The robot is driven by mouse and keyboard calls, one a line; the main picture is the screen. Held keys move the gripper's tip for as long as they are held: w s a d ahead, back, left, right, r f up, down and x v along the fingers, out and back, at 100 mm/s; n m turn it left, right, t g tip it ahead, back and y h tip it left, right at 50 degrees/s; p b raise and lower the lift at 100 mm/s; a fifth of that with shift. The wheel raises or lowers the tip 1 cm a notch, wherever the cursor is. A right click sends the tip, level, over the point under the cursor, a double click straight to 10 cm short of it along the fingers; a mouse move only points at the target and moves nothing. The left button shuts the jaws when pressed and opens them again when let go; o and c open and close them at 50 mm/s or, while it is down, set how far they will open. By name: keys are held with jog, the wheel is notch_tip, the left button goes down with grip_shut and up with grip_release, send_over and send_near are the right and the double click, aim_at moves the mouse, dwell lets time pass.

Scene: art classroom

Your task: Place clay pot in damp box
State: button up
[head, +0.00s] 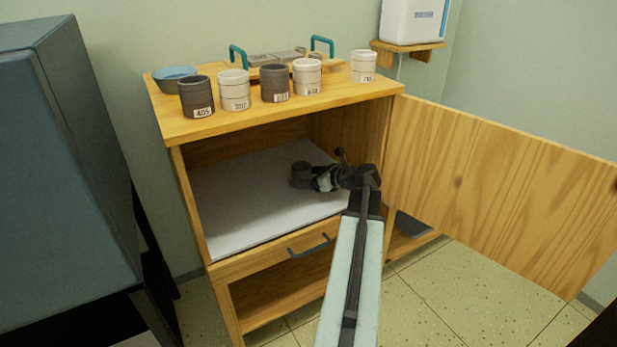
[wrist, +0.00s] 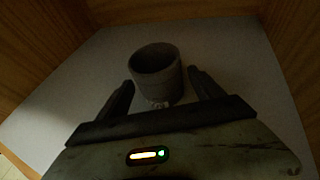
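A dark grey clay pot (head: 300,175) stands upright on the white floor board (head: 245,205) inside the open wooden cabinet, which appears to be the damp box (head: 188,225). My gripper (head: 318,180) reaches into the cabinet from the right, low over the board, just beside the pot. In the wrist view the pot (wrist: 157,75) shows its open rim and sits between and slightly beyond the two fingertips (wrist: 161,80). The fingers are spread, with a small gap visible at the pot's right side. The pot's near base is partly hidden; a pale mark shows there.
Several labelled dark and pale pots (head: 234,90) stand on the cabinet top with a blue-grey bowl (head: 176,80) and a wooden tray with teal handles (head: 322,42). The cabinet door (head: 490,180) is swung wide open to the right. A blue-grey unit (head: 60,170) stands at left.

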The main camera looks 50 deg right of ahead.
jog(key=shift+r+p, duration=0.3)
jog(key=p+v, duration=0.4)
jog(key=v, duration=0.8)
jog(key=shift+f, duration=0.1)
jog(key=shift+w, duration=0.15)
dwell(0.3)
